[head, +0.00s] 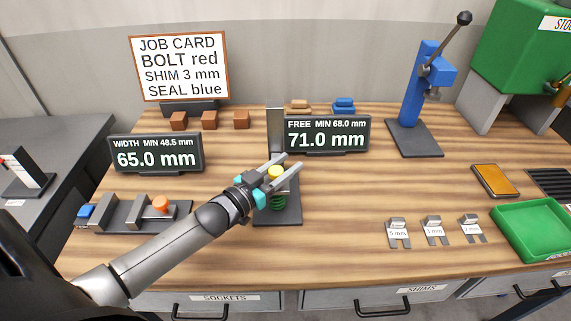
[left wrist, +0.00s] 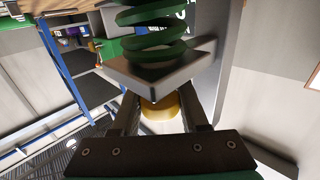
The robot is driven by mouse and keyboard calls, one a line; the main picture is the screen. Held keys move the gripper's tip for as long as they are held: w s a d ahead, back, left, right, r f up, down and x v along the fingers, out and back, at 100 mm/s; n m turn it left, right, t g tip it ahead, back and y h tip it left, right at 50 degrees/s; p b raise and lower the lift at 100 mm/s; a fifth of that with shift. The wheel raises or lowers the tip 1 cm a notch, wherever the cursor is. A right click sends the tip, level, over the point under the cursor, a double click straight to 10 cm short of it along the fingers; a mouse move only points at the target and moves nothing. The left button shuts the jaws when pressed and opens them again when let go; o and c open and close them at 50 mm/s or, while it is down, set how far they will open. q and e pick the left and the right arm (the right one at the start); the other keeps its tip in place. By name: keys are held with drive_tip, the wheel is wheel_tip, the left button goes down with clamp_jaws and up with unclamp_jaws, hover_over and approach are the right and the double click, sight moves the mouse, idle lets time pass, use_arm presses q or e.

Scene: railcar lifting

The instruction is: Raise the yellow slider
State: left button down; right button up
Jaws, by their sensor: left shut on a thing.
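The yellow slider (head: 275,173) is a round yellow knob at the spring gauge in the middle of the bench. My left gripper (head: 289,162) reaches it from the lower left, with one finger on each side, and is shut on it. In the left wrist view the yellow slider (left wrist: 160,107) shows between the two fingers, beside a grey plate (left wrist: 160,75). A green spring (head: 278,203) stands on the gauge's dark base (head: 278,219) below the fingers. The gauge display (head: 327,134) reads FREE MIN 68.0 mm, 71.0 mm. My right gripper is not in view.
A width gauge (head: 135,217) with an orange knob stands at the left, its display (head: 155,154) reading 65.0 mm. Several tagged shims (head: 433,230) lie right of the spring gauge. A blue press (head: 414,105) and a green tray (head: 540,252) are farther right. The bench front centre is clear.

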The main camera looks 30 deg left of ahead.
use_arm(q)
wheel_tip(320, 180, up, 6)
drive_tip(key=p, duration=0.5)
drive_tip(key=shift+f, duration=0.1)
drive_tip(key=shift+c, duration=2.2)
unclamp_jaws()
drive_tip(key=shift+f, duration=0.15)
drive_tip(key=v, duration=1.5)
drive_tip(key=shift+s, duration=0.2)
drive_tip(key=shift+d+f, duration=0.1)
